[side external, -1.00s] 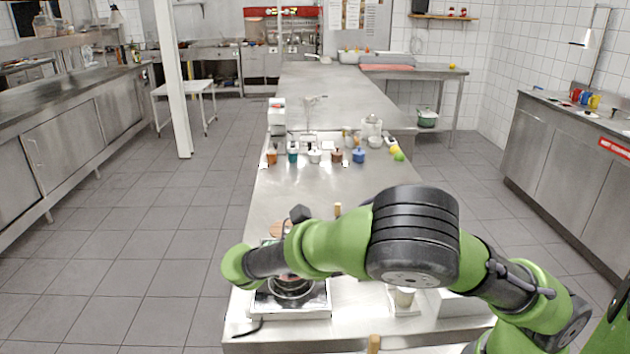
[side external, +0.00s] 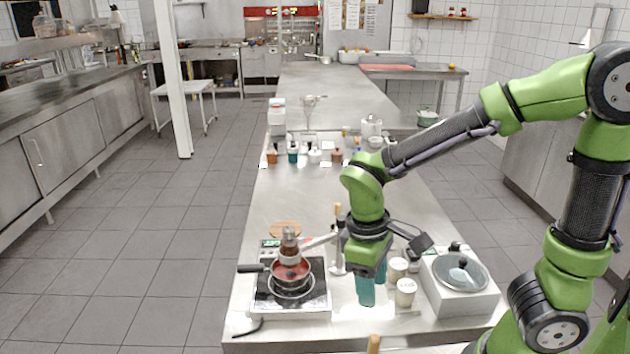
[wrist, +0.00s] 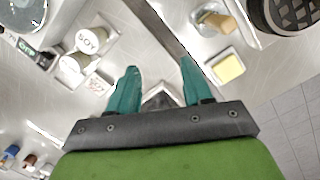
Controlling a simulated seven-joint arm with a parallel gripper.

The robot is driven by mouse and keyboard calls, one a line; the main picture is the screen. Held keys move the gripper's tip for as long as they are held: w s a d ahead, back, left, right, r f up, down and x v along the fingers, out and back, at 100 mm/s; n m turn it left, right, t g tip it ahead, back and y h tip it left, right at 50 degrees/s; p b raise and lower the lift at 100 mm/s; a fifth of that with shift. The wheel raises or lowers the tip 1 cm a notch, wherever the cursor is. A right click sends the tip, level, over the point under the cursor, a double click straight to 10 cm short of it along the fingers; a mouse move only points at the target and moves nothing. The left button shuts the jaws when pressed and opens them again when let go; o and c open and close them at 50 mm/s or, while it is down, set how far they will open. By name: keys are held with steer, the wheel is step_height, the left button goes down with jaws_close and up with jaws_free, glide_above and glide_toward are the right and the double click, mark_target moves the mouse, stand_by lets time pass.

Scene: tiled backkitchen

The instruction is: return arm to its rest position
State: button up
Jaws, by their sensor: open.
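My gripper (side external: 373,286) has teal fingers and points down over the steel counter, between the hot plate and the white cooker. In the wrist view my gripper (wrist: 155,90) has its two teal fingers apart with nothing held between them. Bare counter and a dark strip show beyond the fingers. My green and black arm reaches in from the right, with its elbow raised high.
A red pot (side external: 291,270) sits on the hot plate (side external: 262,300) left of my gripper. Right of it stand pale cups (side external: 405,292) and a white cooker (side external: 470,303) with a glass lid. Several small jars (side external: 293,154) line the counter farther back.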

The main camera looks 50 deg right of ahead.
step_height(320, 180, up, 12)
steer(key=s+d+m+t+y, duration=0.1)
steer(key=d+m+t+y, duration=0.1)
steer(key=m+t, duration=0.4)
steer(key=t, duration=0.2)
steer(key=shift+s+d+f+m+t+y, duration=0.2)
steer(key=shift+m+t+y, duration=0.1)
steer(key=shift+y, duration=0.1)
